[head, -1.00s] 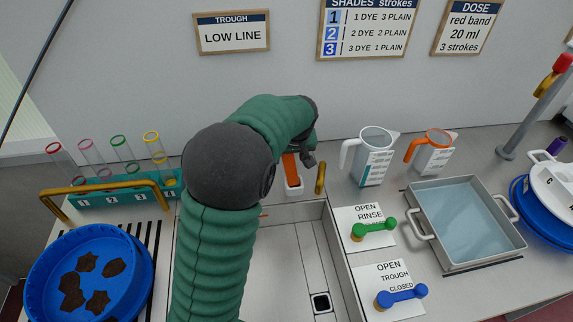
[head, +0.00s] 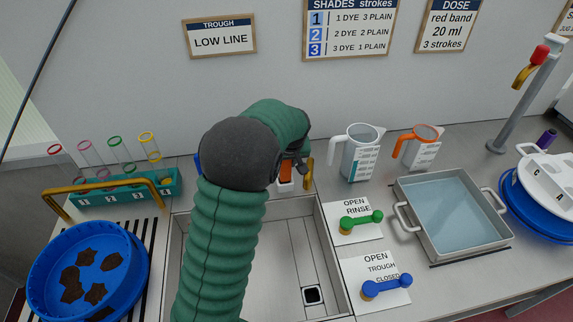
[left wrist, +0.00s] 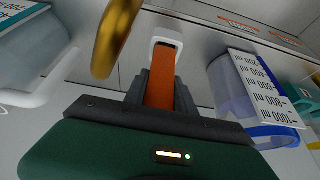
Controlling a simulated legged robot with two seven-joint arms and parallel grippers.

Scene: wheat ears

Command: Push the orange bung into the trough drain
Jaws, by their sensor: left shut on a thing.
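My left gripper (left wrist: 160,83) is shut on the orange bung (left wrist: 160,92), a flat orange bar between its dark fingers. The bung's far end is at a small white holder (left wrist: 166,45); I cannot tell whether it is still seated in it. In the head view the orange bung (head: 285,171) shows just above the white holder (head: 285,186), behind the trough's back edge, partly hidden by my left arm. The trough (head: 280,250) is grey and looks empty. Its drain (head: 312,294) is a dark square near the front right. My right gripper is not in view.
A brass spout (head: 308,174) stands right beside my gripper. Green (head: 361,220) and blue (head: 386,287) levers are right of the trough. Two jugs (head: 358,152) (head: 418,147) and a water tray (head: 452,215) stand further right. A tube rack (head: 125,192) and blue bowl (head: 88,270) are left.

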